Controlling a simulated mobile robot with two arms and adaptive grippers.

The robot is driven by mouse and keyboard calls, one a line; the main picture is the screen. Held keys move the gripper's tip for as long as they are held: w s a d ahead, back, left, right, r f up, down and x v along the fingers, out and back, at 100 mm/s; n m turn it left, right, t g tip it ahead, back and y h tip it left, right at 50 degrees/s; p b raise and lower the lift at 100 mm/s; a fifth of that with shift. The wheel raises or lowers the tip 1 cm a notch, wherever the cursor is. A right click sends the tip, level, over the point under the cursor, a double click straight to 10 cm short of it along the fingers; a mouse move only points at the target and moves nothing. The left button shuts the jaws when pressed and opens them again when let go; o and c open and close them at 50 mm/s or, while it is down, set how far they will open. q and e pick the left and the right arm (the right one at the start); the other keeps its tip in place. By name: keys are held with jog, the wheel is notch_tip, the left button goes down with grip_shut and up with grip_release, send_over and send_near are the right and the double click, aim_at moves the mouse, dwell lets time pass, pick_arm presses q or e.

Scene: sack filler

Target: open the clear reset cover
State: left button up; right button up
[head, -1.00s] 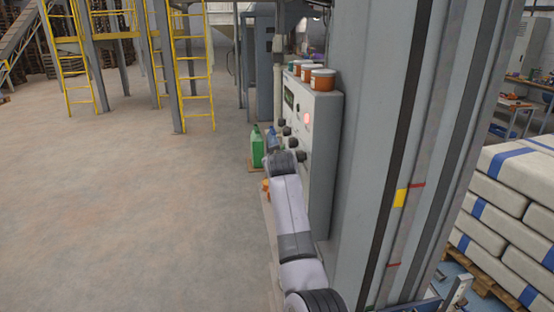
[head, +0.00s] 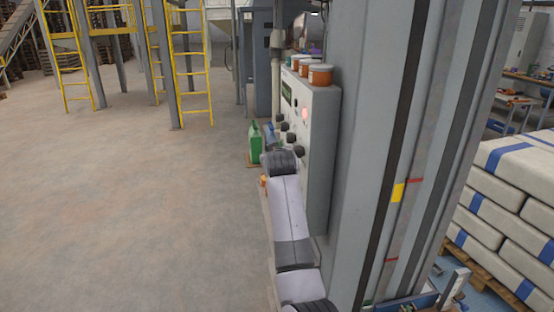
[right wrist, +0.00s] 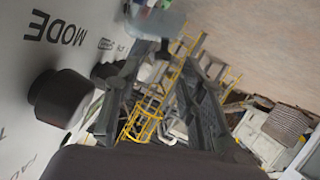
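The grey control panel (head: 319,150) is on the column in the head view, with black knobs (head: 291,138), a lit reddish button (head: 305,114) and a dark display. I cannot make out the clear reset cover for sure. A blurred pale bluish piece (right wrist: 157,22) lies beyond my fingers in the right wrist view; I cannot tell what it is. My right gripper (right wrist: 165,62) is open, its two fingers apart beside the panel face, with nothing seen between them. My left gripper is not in view.
Orange-brown tubs (head: 320,75) stand on top of the panel. A green jug (head: 255,144) and a bluish jug (head: 270,135) stand behind my arm. A black knob (right wrist: 61,98) is close to my fingers. Sacks (head: 505,195) are stacked at right. Floor at left is clear.

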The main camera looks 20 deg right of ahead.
jog(key=v, duration=0.8)
jog(key=shift+s+a, duration=0.2)
jog(key=shift+s, duration=0.05)
jog(key=shift+c, duration=0.3)
